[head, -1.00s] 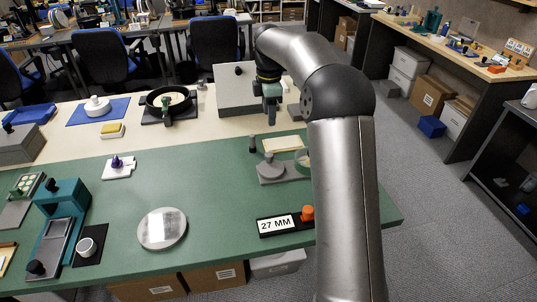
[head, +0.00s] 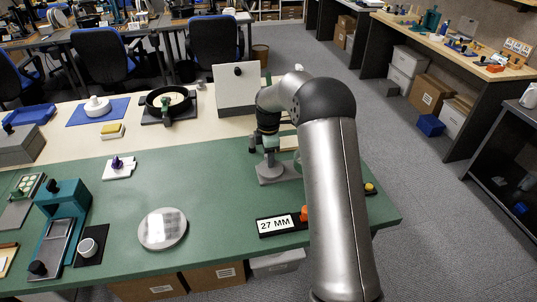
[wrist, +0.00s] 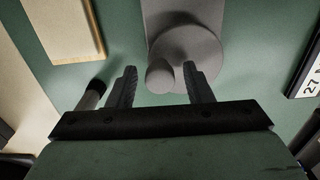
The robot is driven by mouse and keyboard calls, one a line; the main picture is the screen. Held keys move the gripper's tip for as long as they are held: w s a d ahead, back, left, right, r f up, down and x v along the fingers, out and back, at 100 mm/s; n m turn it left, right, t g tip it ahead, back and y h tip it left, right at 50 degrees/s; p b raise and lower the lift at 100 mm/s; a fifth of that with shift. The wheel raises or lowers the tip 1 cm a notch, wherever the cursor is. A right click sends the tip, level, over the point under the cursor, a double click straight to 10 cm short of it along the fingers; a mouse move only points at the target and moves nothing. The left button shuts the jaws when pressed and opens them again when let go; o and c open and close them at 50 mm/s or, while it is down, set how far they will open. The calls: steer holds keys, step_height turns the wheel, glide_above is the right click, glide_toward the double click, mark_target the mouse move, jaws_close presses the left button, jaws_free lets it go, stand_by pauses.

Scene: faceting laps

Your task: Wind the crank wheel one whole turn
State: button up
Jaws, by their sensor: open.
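The crank wheel, a grey disc (wrist: 190,48) with a rounded knob (wrist: 160,76), sits on a grey base plate (wrist: 170,10) in the wrist view. In the head view the grey base (head: 269,178) stands on the green mat, and my gripper hides much of the wheel. My gripper (wrist: 160,85) is open, with the knob showing between its two fingers. The right finger overlaps the disc's edge in the picture. I cannot tell whether either finger touches the knob. The gripper (head: 270,152) points down over the wheel in the head view.
A dark post (wrist: 92,95) stands close outside the left finger, near a tan block (wrist: 68,28). The 27 MM sign (head: 276,225) with an orange knob (head: 304,213) lies nearer.

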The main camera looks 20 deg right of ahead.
mark_target(279, 168)
steer(key=shift+f, duration=0.15)
steer(key=c, duration=1)
steer(key=shift+o, duration=0.2)
steer(key=shift+d, duration=0.1)
steer(key=m, duration=0.2)
steer(key=d+m+b, duration=0.1)
steer(key=m, duration=0.1)
steer(key=shift+s+m, duration=0.15)
steer(key=shift+m, duration=0.25)
steer(key=m, duration=0.1)
steer(key=m+b, duration=0.1)
steer(key=m, duration=0.1)
steer(key=s+d+m, duration=0.1)
steer(key=m, duration=0.1)
steer(key=shift+d, duration=0.1)
steer(key=m, duration=0.2)
steer(key=s+m+b, duration=0.1)
steer(key=m, duration=0.3)
steer(key=shift+s+d+m, duration=0.2)
steer(key=shift+d+m, duration=0.05)
steer(key=shift+m, duration=0.05)
steer(key=shift+s+a+m+b, duration=0.1)
steer(key=shift+s+m+b, duration=0.2)
steer(key=shift+m, duration=1)
steer(key=shift+s+m+b, duration=0.15)
steer(key=shift+s+m, duration=0.2)
steer(key=shift+m, duration=0.95)
